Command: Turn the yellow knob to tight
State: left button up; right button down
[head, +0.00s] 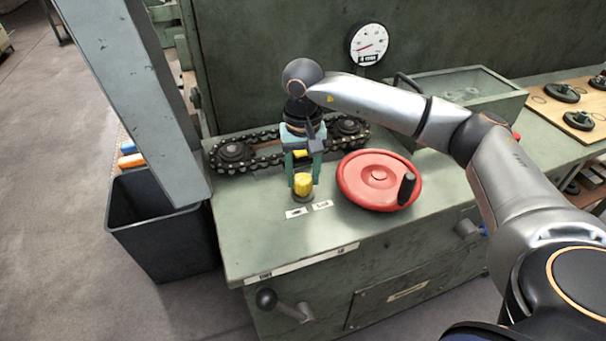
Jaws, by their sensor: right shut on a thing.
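The yellow knob (303,184) stands on the green machine top, near its front left, with a dark base under it. My right gripper (303,178) reaches down from above, and its teal fingers are shut on the knob, one on each side. Two small white labels (308,209) lie on the machine top just in front of the knob; their wording is too small to read. The knob's turned position cannot be told from here. My left gripper is not in view.
A red handwheel (377,180) with a black handle sits right of the knob. A chain on sprockets (236,153) runs behind it. A dial gauge (368,45) is on the back panel. A black bin (163,240) stands left of the machine. A black-knobbed lever (267,299) sticks out in front.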

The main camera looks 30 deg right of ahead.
aim_at(303, 178)
jog(key=shift+r, duration=0.1)
dwell(0.5)
jog(key=shift+c, duration=1.5)
grip_release()
notch_tip(303, 178, up, 12)
jog(key=p, duration=0.1)
jog(key=shift+r, duration=0.25)
jog(key=shift+f, duration=0.1)
